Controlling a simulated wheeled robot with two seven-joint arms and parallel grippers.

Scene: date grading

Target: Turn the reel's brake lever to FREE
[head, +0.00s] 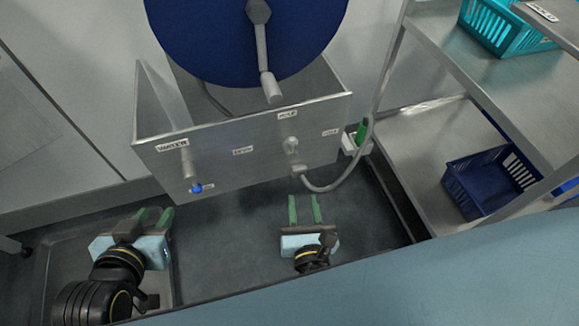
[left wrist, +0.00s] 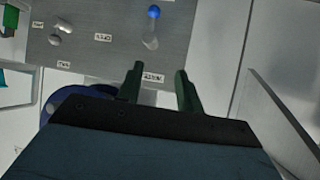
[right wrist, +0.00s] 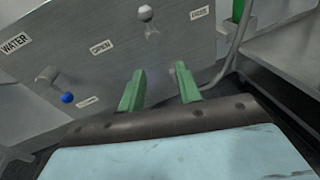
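The reel's blue disc (head: 230,35) with its grey crank stands above a grey metal panel (head: 235,170). A short lever with a pale round knob (head: 290,141) is on the panel's right half. It shows at the top of the right wrist view (right wrist: 145,13). Its knob points up toward the upper label (head: 287,114), seemingly HOLD; another small label (head: 331,132), probably FREE, is to its right. My right gripper (head: 303,200) is open and empty, below and in front of this lever. My left gripper (head: 155,211) is open and empty at the lower left. Neither touches the panel.
A second lever with a blue knob (head: 195,188) hangs down below the WATER label (head: 172,146). A grey hose (head: 335,185) curves below and right of the panel to a green nozzle (head: 361,133). Shelves with a blue basket (head: 490,180) stand at right.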

